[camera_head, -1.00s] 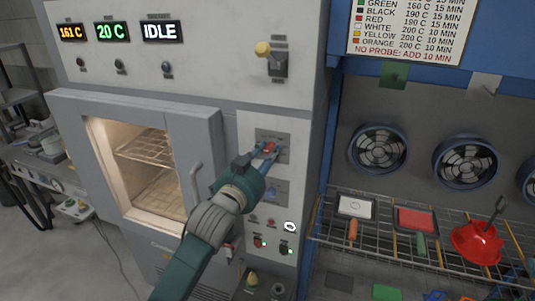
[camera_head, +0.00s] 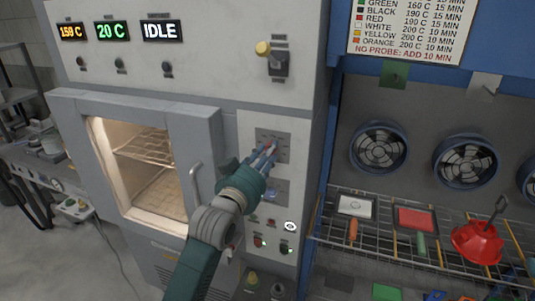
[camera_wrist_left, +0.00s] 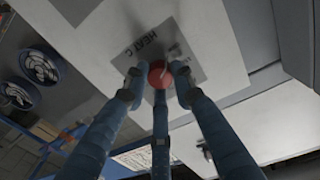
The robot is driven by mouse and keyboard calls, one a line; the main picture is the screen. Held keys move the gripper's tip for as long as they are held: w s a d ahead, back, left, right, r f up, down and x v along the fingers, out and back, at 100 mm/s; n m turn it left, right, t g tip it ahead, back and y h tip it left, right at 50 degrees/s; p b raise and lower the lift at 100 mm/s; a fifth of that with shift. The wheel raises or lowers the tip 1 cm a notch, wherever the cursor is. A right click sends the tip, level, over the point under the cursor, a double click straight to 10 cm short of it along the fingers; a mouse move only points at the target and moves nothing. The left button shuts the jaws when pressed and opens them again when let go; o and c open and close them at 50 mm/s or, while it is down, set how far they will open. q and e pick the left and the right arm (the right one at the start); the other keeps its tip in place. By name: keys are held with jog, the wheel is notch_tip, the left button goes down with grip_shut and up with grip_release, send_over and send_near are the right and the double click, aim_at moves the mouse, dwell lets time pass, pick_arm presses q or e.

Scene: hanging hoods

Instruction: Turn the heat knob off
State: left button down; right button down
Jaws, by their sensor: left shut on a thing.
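The heat knob is red and sits on a grey plate (camera_head: 284,139) on the oven's front panel, mostly hidden by my fingers in the head view. In the left wrist view the red knob (camera_wrist_left: 158,75) shows between my fingers, on a plate marked "HEAT C" (camera_wrist_left: 140,49). My left gripper (camera_head: 267,152) has its blue fingers closed around the knob; it also shows in the left wrist view (camera_wrist_left: 158,84). The knob's exact pointer setting cannot be read. My right gripper is not in view.
The oven door (camera_head: 196,150) with its handle is left of my arm. A blue-marked plate (camera_head: 280,191) and several small buttons are below the knob. Displays (camera_head: 161,31) read 159 C, 20 C and IDLE. A wire rack (camera_head: 380,243) with hoods stands right.

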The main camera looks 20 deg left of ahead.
pick_arm(q)
jog(key=shift+f, duration=0.25)
jog(key=c, duration=1.5)
grip_release()
jog(key=shift+o, duration=0.3)
jog(key=shift+r, duration=0.1)
jog(key=shift+s, duration=0.15)
jog(key=s+a, duration=0.1)
jog(key=s, duration=1)
jog(key=shift+s, duration=0.35)
